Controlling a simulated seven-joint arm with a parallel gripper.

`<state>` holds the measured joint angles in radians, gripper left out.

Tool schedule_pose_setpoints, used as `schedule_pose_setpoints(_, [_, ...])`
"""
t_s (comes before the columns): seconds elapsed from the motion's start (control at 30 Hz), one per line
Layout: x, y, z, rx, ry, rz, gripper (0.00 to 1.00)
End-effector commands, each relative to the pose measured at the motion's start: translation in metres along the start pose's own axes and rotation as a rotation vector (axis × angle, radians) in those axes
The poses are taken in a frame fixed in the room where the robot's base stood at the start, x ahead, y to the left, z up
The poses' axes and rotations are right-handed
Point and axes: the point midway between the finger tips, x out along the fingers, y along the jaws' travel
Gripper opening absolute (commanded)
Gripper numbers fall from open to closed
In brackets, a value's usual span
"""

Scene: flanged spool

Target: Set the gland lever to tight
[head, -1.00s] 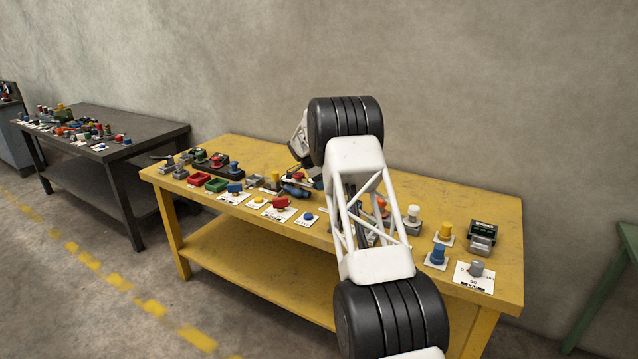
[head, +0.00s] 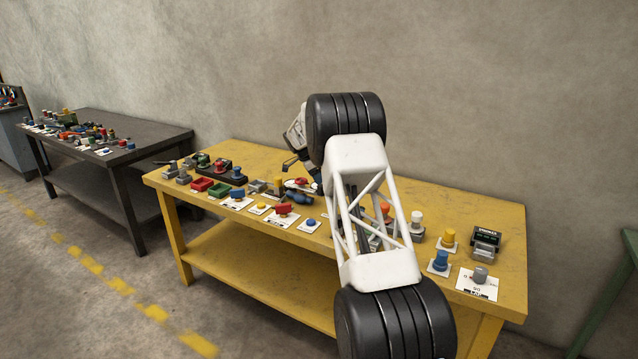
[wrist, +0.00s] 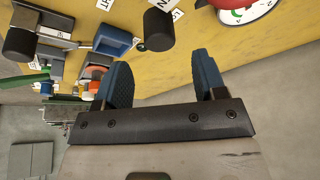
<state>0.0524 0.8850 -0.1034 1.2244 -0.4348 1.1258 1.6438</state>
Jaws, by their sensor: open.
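My gripper (wrist: 160,68) is open and empty in the wrist view, with two blue fingers set wide apart. A dark cylindrical knob (wrist: 158,30) on a thin stem lies just beyond the fingers, apart from them. Beside it is a white label (wrist: 178,12), only partly readable. A black-ended handle (wrist: 20,44) shows at the upper left. I cannot tell which of these, if either, is the gland lever, or its setting. In the head view my gripper (head: 290,160) is above the back of the yellow bench (head: 340,290), partly hidden by my arm.
A blue block-like part (wrist: 115,40) stands left of the knob. A white dial with a red part (wrist: 243,12) is at the upper right. A dark table (head: 120,150) stands left.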

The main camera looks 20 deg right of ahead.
Motion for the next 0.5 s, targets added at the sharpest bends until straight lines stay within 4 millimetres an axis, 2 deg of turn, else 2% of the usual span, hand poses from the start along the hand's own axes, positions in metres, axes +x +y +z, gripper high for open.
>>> schedule_pose_setpoints(0.2, [-0.0115, 0.0005, 0.0003, 0.0, 0.0, 0.002, 0.65])
schedule_pose_setpoints(0.47, [-0.0125, 0.0004, 0.0, 0.0, 0.0, 0.002, 0.65])
schedule_pose_setpoints(0.5, [-0.0125, 0.0004, 0.0, 0.0, 0.0, 0.002, 0.61])
